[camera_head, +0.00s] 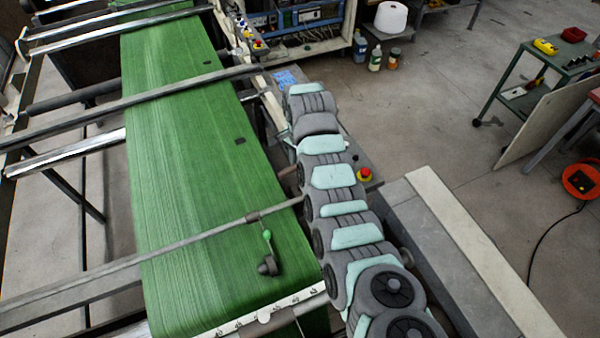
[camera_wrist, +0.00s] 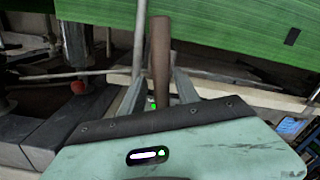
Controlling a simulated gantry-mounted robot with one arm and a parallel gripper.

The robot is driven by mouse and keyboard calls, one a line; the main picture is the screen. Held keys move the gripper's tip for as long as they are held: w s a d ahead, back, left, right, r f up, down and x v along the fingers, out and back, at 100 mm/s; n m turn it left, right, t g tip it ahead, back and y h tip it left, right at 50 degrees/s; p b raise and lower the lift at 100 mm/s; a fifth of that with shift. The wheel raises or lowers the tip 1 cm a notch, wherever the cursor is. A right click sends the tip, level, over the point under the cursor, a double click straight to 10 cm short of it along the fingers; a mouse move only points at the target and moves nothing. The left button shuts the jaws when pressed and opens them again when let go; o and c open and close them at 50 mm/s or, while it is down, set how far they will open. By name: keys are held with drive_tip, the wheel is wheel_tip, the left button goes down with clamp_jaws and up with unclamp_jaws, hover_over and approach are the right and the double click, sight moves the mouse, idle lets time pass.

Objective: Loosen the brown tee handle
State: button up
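The brown tee handle (camera_wrist: 160,50) shows in the wrist view as a plain brown bar, upright in the picture. It stands between the two grey fingers of my gripper (camera_wrist: 158,84), with a narrow gap seeming to show on each side, so the gripper looks open around it. Its lower end is hidden near the dark edge of my wrist. In the head view my teal and grey arm hides the gripper, and a short brownish bar end (camera_head: 288,172) shows at the arm's left side; I cannot tell for sure that it is the handle.
The green web (camera_head: 195,180) runs close beside my arm, with a thin metal bar (camera_head: 180,243) across it. A red stop button (camera_head: 364,174) sits just right of the arm. A grey beam (camera_head: 450,250) lies further right. Open floor is beyond.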

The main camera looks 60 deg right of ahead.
drive_tip(key=shift+w+f, duration=0.1)
drive_tip(key=shift+f, duration=2.35)
clamp_jaws()
drive_tip(key=shift+d, duration=0.1)
